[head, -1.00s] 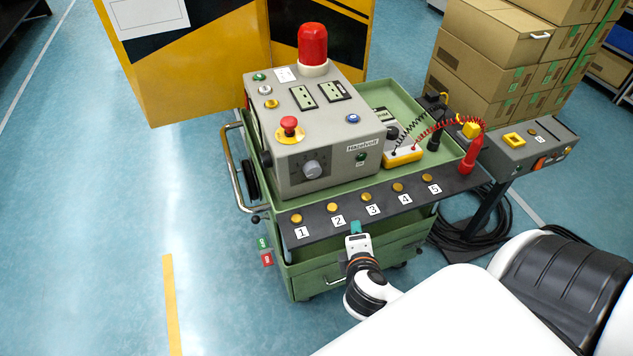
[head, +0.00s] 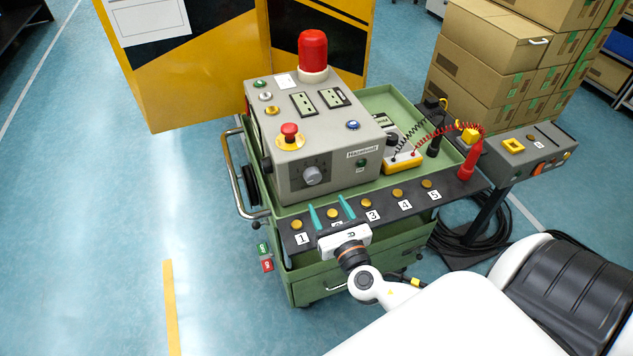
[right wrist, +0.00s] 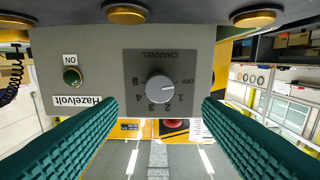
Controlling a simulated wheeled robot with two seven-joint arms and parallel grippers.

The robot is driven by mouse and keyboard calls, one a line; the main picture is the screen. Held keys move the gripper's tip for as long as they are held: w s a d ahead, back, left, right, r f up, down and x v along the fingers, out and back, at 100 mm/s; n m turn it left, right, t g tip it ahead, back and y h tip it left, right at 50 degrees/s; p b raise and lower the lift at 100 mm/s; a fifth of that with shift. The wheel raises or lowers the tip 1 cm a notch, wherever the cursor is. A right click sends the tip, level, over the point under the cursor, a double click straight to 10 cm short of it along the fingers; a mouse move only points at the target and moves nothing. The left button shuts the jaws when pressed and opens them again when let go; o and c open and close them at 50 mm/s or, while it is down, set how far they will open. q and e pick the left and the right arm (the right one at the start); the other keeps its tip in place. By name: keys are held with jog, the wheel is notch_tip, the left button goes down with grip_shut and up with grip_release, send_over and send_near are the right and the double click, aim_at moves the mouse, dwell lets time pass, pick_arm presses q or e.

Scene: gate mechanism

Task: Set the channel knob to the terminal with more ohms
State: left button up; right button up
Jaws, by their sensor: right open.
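The grey channel knob (head: 312,176) sits on the front of the grey Hazelvolt box (head: 345,172). In the right wrist view the knob (right wrist: 160,88) appears upside down amid OFF and number marks; its exact setting is hard to tell. My right gripper (head: 330,208) is open, its teal fingers apart over the terminal strip, in front of and below the knob, not touching it. Gold terminals labelled 1 to 5 line the black strip (head: 385,205); the gripper hides label 2. A yellow multimeter (head: 403,162) lies behind the strip, its reading too small. My left gripper is out of view.
A red probe (head: 470,160) stands at the strip's right end, with a black probe (head: 433,146) behind it. A red mushroom button (head: 289,132) and red beacon (head: 313,52) top the box. The green cart (head: 375,255) carries all this. Open floor lies left.

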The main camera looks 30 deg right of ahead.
aim_at(314, 180)
jog(key=x, duration=0.8)
jog(key=shift+w+d+p, duration=0.1)
jog(key=shift+w+p, duration=0.15)
jog(key=shift+p, duration=0.15)
jog(key=c, duration=1)
jog(key=shift+m, duration=0.3)
